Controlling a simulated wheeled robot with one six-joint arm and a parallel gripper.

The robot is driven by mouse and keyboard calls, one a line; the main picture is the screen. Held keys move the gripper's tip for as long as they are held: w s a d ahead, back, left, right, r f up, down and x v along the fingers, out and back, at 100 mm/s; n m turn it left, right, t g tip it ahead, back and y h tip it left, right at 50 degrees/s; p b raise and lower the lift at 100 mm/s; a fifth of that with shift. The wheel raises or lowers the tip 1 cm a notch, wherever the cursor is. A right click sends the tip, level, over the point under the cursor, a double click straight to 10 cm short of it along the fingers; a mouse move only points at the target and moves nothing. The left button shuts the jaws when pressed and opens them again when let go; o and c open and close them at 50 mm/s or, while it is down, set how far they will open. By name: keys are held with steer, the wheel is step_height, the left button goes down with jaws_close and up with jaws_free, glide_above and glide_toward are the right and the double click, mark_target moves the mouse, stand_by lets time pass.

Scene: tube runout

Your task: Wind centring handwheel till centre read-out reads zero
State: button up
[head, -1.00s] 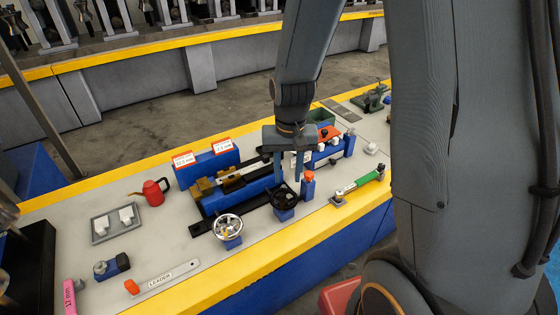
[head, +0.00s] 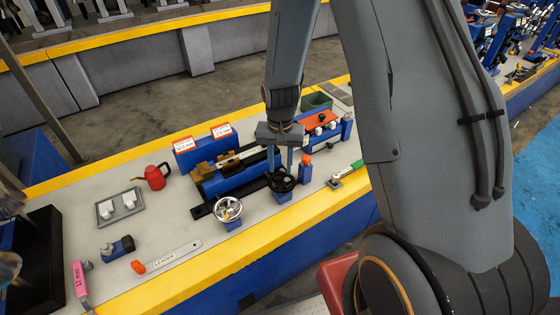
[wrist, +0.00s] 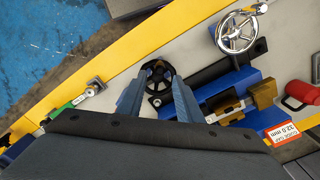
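A black handwheel (head: 282,181) stands at the front of the blue machine (head: 240,183); it also shows in the wrist view (wrist: 157,76). A chrome handwheel (head: 228,208) stands to its left. My gripper (head: 281,172) points down at the black wheel. In the wrist view its two fingers (wrist: 157,98) are apart, one on each side of the wheel; I cannot tell whether they touch it. Two read-outs stand behind the machine, a left one (head: 183,144) and a right one (head: 221,131). The wrist view's read-out (wrist: 285,131) shows a guide gap of 32.0 mm; the right one is too small to read.
A red can (head: 154,177), a grey tray (head: 119,207) and a leader strip (head: 172,257) lie left of the machine. A blue stand with an orange top (head: 322,119) and a green-handled tool (head: 348,172) are to the right. The bench has a yellow front edge (head: 250,248).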

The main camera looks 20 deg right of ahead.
mark_target(280, 179)
step_height(280, 179, down, 7)
steer(key=b, duration=0.4)
steer(key=shift+r, duration=0.35)
steer(key=shift+c, duration=0.5)
jaws_close()
